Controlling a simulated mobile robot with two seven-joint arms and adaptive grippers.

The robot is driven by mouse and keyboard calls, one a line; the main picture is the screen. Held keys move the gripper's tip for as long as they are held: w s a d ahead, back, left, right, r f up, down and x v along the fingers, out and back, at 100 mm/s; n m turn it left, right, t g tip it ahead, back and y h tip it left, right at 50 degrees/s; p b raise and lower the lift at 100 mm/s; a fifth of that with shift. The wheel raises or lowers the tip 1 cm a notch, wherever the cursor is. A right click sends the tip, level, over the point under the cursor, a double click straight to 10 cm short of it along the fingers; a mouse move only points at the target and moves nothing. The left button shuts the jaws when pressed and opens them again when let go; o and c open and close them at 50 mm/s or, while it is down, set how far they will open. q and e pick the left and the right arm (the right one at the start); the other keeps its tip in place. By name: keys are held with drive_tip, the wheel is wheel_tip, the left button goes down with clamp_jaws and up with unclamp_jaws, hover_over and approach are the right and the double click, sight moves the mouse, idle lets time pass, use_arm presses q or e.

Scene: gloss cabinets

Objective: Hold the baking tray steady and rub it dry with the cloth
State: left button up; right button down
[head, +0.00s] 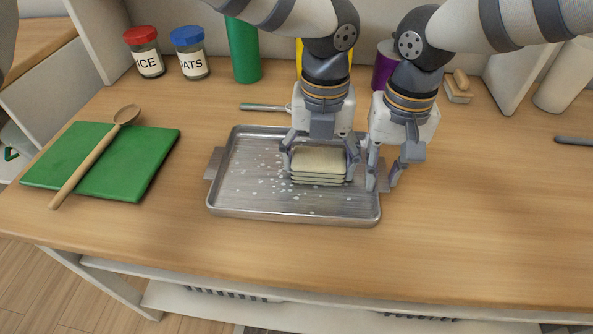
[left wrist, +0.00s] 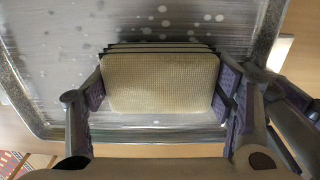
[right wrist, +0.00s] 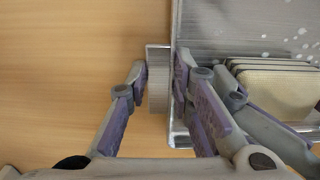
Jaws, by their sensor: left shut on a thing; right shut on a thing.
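The metal baking tray (head: 232,202) lies flat on the wooden counter, with pale water drops mostly on its left and middle part. My left gripper (head: 319,168) is shut on the folded cream cloth (head: 320,158), one finger on each side. The cloth is over the tray's right half; its underside is hidden, so I cannot tell whether it touches the tray. In the left wrist view the cloth (left wrist: 160,84) shows between the fingers. My right gripper (head: 381,184) is shut on the tray's right handle, and the right wrist view shows the handle (right wrist: 158,85) between its fingers.
A green board (head: 100,160) with a wooden spoon (head: 90,163) lies left of the tray. Lidded jars (head: 190,55) and a green cylinder (head: 243,55) stand behind. A brush (head: 458,90) lies at the back right. The counter's front and right are mostly clear.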

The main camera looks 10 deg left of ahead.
sight(296, 154)
use_arm(q)
drive_tip(key=shift+d, duration=0.65)
drive_tip(key=a, duration=0.6)
drive_tip(key=s+a, duration=0.1)
drive_tip(key=a, duration=0.3)
drive_tip(key=shift+f, duration=0.1)
drive_tip(key=d, duration=0.6)
drive_tip(key=w+d, duration=0.1)
drive_tip(key=d, duration=0.3)
drive_tip(key=shift+s+a+r, duration=0.1)
drive_tip(key=shift+a+r, duration=0.1)
drive_tip(key=shift+a, duration=0.65)
drive_tip(key=shift+s+a+r, duration=0.1)
drive_tip(key=shift+a+r, duration=0.05)
drive_tip(key=shift+a, duration=0.7)
drive_tip(key=shift+a+r, duration=0.2)
drive_tip(key=shift+a, duration=0.65)
wheel_tip(296, 154, up, 8)
drive_tip(key=shift+r, duration=0.1)
use_arm(e)
drive_tip(key=c, duration=1.3)
unclamp_jaws()
